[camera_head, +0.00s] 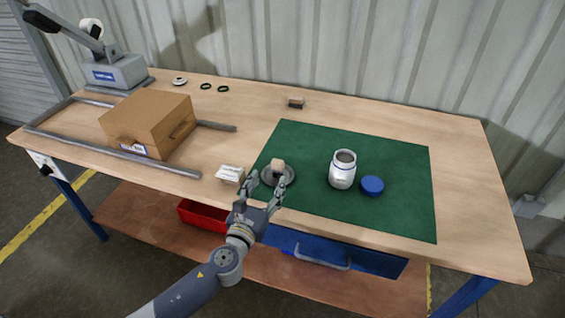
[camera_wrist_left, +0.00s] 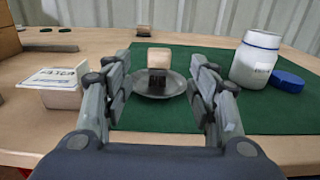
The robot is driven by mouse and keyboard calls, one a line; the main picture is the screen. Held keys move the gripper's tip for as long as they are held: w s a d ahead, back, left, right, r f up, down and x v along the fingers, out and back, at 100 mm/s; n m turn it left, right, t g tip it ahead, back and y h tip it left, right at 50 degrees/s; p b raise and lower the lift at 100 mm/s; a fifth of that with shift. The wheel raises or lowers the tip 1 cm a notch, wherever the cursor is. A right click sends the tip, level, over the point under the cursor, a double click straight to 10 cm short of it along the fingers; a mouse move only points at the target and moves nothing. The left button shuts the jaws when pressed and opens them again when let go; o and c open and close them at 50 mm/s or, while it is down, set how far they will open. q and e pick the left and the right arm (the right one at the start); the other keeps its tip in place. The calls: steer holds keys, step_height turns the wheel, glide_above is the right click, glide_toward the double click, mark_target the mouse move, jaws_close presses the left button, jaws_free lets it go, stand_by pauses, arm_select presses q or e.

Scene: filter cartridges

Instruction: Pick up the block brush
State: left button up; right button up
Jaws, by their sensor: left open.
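A small pale block with a dark brown lower front (camera_head: 277,164) sits on a round grey dish (camera_head: 291,178). It looks like the block brush, though its bristles are not clear. It also shows in the left wrist view (camera_wrist_left: 159,59), centred between the fingers and beyond their tips. My left gripper (camera_head: 266,179) is open and empty at the near side of the dish. Its fingers are spread left and right of the block's line in the wrist view (camera_wrist_left: 160,78), with no visible contact. My right gripper is not in view.
A white-topped filter box (camera_head: 230,174) stands just left of the gripper. A white jar (camera_head: 343,170) and blue lid (camera_head: 372,185) are right on the green mat (camera_head: 400,215). A cardboard box (camera_head: 150,122) stands left. A small brown-and-grey block (camera_head: 296,102) lies behind the mat.

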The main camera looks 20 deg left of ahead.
mark_target(276, 164)
arm_select(q)
steer(key=w, duration=0.3)
steer(key=shift+w+r, duration=0.1)
steer(key=shift+r, duration=0.1)
steer(key=shift+w+f, duration=0.1)
steer(key=shift+w, duration=0.55)
steer(key=w, duration=0.4)
steer(key=shift+w+d+r, duration=0.1)
steer(key=shift+r, duration=0.1)
steer(key=shift+w+f, duration=0.1)
steer(key=shift+w, duration=0.35)
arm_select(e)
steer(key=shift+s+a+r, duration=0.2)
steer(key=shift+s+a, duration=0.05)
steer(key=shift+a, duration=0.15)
arm_select(q)
steer(key=shift+s, duration=0.1)
steer(key=c, duration=0.9)
steer(key=shift+c, duration=0.9)
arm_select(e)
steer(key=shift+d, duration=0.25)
